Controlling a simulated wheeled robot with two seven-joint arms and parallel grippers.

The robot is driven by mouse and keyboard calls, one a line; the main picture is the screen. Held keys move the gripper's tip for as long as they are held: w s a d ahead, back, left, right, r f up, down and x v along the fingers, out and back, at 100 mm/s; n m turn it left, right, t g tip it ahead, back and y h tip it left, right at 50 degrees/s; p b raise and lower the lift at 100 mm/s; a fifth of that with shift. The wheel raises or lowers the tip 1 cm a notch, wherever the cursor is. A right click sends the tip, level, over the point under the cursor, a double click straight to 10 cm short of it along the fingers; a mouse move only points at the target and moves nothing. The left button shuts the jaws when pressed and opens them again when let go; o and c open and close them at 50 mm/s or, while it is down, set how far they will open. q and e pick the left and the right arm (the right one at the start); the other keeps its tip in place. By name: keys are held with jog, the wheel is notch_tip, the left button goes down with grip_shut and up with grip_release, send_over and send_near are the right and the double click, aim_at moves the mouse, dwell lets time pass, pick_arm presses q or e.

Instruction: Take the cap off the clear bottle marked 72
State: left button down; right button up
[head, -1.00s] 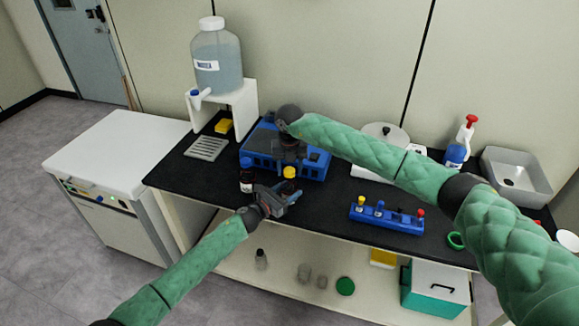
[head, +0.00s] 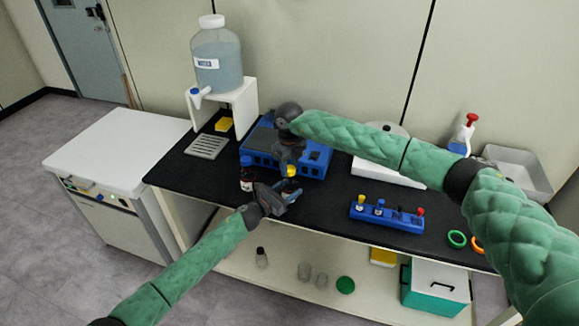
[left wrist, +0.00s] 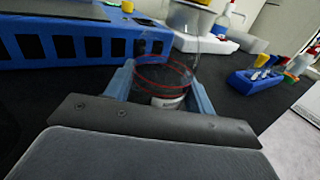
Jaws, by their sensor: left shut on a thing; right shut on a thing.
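A clear bottle (left wrist: 163,78) with red rings and a white label low on it stands between the fingers of my left gripper (left wrist: 160,92) in the left wrist view; the label is too small to read. In the head view my left gripper (head: 284,193) is shut on this bottle near the bench's front edge and hides most of it. My right gripper (head: 290,158) is directly above, pointing down, shut on the yellow cap (head: 292,170). The cap is partly seen at the top of the left wrist view (left wrist: 197,2). I cannot tell whether cap and bottle still touch.
A blue device (head: 316,165) is behind. A blue rack (head: 387,214) with several coloured-top items, a green ring (head: 457,239) and an orange ring (head: 477,244) are to the right.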

aim_at(290, 168)
jog(key=shift+n, duration=0.9)
jog(key=shift+r, duration=0.8)
jog(key=shift+r, duration=0.3)
jog(key=shift+r, duration=2.05)
pick_arm(q)
jog(key=shift+c, duration=2.2)
grip_release()
jog(key=shift+s+a, duration=0.1)
pick_arm(e)
jog(key=shift+f, duration=0.1)
